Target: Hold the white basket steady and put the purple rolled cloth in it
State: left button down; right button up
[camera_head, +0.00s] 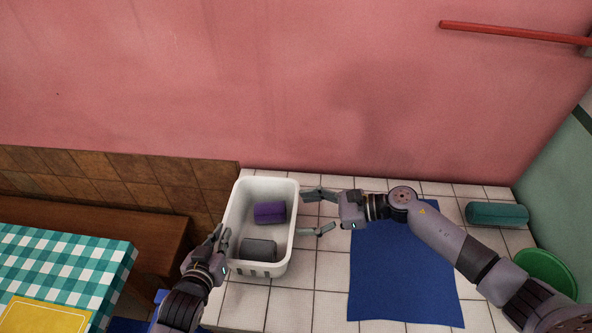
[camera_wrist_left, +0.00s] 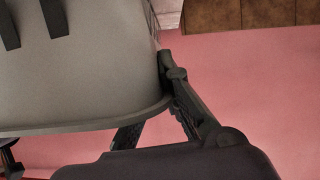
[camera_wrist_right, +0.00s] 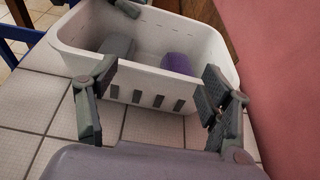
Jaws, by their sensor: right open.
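The white basket (camera_head: 284,254) stands on the tiled counter, left of the blue mat. The purple rolled cloth (camera_head: 270,212) lies inside it toward the back, and it also shows in the right wrist view (camera_wrist_right: 176,64). My left gripper (camera_head: 221,238) is at the basket's left wall, its fingers closed about the rim; the left wrist view shows the rim (camera_wrist_left: 90,124) at the fingers, with their inner contact partly hidden. My right gripper (camera_head: 303,213) is open and empty just outside the basket's right side, its fingers spread toward the slotted wall.
A grey roll (camera_head: 259,249) lies in the front of the basket. A blue mat (camera_head: 400,275) covers the counter to the right. A teal roll (camera_head: 497,214) and a green round dish (camera_head: 546,270) are at the far right. A checkered table (camera_head: 75,262) stands left. The pink wall bounds the back.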

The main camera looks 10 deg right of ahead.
pick_arm(q)
jog(key=shift+d+r, duration=0.15)
jog(key=shift+d, duration=0.05)
jog(key=c, duration=1.7)
grip_release()
